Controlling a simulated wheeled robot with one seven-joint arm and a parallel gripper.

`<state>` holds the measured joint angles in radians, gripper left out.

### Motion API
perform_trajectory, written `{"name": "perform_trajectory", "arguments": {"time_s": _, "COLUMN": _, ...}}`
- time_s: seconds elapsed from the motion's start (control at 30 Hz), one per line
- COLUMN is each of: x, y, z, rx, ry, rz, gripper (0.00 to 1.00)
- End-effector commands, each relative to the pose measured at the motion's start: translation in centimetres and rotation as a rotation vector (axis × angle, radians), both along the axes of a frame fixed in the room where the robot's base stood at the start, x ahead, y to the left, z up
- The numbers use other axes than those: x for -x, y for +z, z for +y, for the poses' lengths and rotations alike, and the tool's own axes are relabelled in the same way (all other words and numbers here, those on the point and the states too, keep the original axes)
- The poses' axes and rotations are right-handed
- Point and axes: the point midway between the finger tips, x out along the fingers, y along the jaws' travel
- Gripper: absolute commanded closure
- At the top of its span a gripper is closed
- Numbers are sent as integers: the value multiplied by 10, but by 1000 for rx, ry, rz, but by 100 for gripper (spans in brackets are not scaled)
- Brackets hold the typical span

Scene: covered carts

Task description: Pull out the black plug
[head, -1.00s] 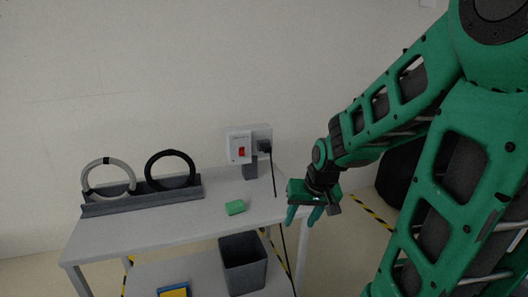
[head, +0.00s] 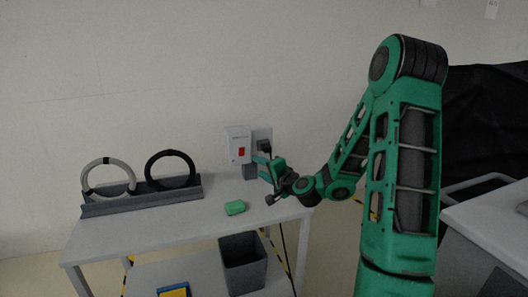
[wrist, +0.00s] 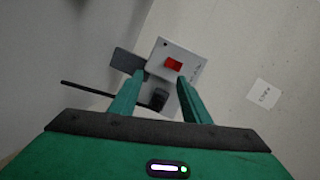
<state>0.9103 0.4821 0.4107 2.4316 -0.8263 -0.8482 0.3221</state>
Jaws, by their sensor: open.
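The black plug (head: 264,146) sits in the socket plate (head: 262,132) on the wall above the cart, right of a white box with a red switch (head: 238,146). My gripper (head: 259,163) is in front of the plate, close to the plug and slightly below it in the head view. In the wrist view the plug (wrist: 158,99) shows between my two green fingers (wrist: 161,79), with gaps on both sides. The fingers are open and hold nothing. A dark cable (wrist: 88,89) runs off to the left there.
A grey block (head: 249,171) stands under the sockets. On the cart top (head: 150,228) are a green block (head: 235,208) and a rack (head: 140,201) with a grey ring (head: 108,162) and a black ring (head: 148,164). A dark bin (head: 243,262) stands below.

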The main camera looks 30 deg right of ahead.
Motion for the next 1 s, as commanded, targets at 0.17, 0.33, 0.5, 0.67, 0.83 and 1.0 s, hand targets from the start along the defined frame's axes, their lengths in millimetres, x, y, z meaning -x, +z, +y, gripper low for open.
{"name": "perform_trajectory", "arguments": {"time_s": 0.17, "x": -6, "y": 10, "z": -39, "rx": -161, "ry": -143, "rz": -114, "gripper": 57}}
{"name": "perform_trajectory", "arguments": {"time_s": 0.33, "x": -5, "y": 16, "z": -60, "rx": -237, "ry": -218, "rz": -170, "gripper": 57}}
{"name": "perform_trajectory", "arguments": {"time_s": 0.5, "x": -4, "y": 17, "z": -65, "rx": -254, "ry": -235, "rz": -182, "gripper": 57}}
{"name": "perform_trajectory", "arguments": {"time_s": 0.67, "x": -5, "y": 17, "z": -65, "rx": -252, "ry": -233, "rz": -181, "gripper": 57}}
{"name": "perform_trajectory", "arguments": {"time_s": 0.83, "x": -7, "y": 17, "z": -65, "rx": -249, "ry": -232, "rz": -181, "gripper": 57}}
{"name": "perform_trajectory", "arguments": {"time_s": 1.0, "x": -19, "y": 17, "z": -66, "rx": -247, "ry": -230, "rz": -182, "gripper": 57}}
